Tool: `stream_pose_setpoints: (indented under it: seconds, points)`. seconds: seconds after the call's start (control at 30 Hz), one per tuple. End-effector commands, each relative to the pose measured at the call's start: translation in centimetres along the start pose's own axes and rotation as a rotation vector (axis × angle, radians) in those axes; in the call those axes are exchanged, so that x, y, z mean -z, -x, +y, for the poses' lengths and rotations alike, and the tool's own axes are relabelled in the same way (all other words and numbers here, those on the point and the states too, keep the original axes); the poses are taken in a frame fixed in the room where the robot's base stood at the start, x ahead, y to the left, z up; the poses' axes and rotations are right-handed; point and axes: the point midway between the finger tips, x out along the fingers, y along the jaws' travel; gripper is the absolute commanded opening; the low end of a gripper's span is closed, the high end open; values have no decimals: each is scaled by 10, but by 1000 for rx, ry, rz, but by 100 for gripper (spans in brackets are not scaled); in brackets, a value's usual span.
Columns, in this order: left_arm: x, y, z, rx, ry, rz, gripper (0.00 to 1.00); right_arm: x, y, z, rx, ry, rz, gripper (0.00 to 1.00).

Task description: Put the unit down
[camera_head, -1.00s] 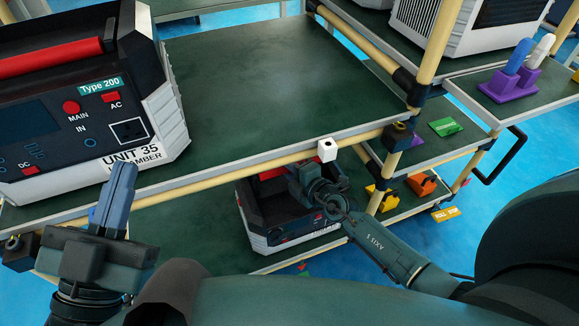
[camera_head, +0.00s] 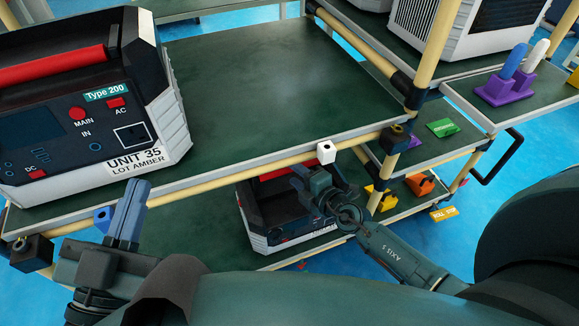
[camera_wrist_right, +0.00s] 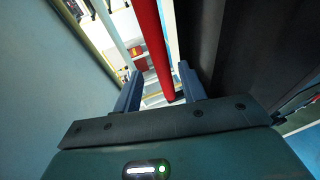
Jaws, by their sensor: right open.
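A black and grey unit (camera_head: 262,222) with a red handle sits on the lower shelf, partly hidden by the upper shelf and my right arm. My right gripper (camera_head: 312,180) is at the unit's upper right side. In the right wrist view my right gripper (camera_wrist_right: 158,82) is open, with the red handle (camera_wrist_right: 150,35) running between its fingers; whether they touch it cannot be told. Another unit (camera_head: 75,115), marked UNIT 35, LOT AMBER, Type 200, stands upright on the upper shelf at left. My left gripper (camera_head: 128,208) is in front of the upper shelf edge, seen edge-on, with nothing visible in it.
The upper shelf (camera_head: 270,80) is bare right of UNIT 35. A beige tube rail with a white block (camera_head: 326,151) runs along its front. At right are purple holders (camera_head: 505,88), a green card (camera_head: 444,128), yellow and orange items (camera_head: 420,184), and a black handle (camera_head: 497,165).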

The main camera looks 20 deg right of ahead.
Motion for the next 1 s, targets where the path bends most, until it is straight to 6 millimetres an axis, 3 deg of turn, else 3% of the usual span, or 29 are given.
stream_pose_setpoints:
  seconds: [0.03,0.2,0.4,1.0]
  points:
    - [1,1,1,4,15,-22,0,0,15,1,4,3,0,41]
    - [-6,6,4,9,45,-70,0,0,50,0,4,2,2,41]
    - [-9,7,5,9,51,-81,0,0,75,0,1,2,1,41]
    - [-9,7,5,10,52,-82,0,0,81,0,0,1,0,41]
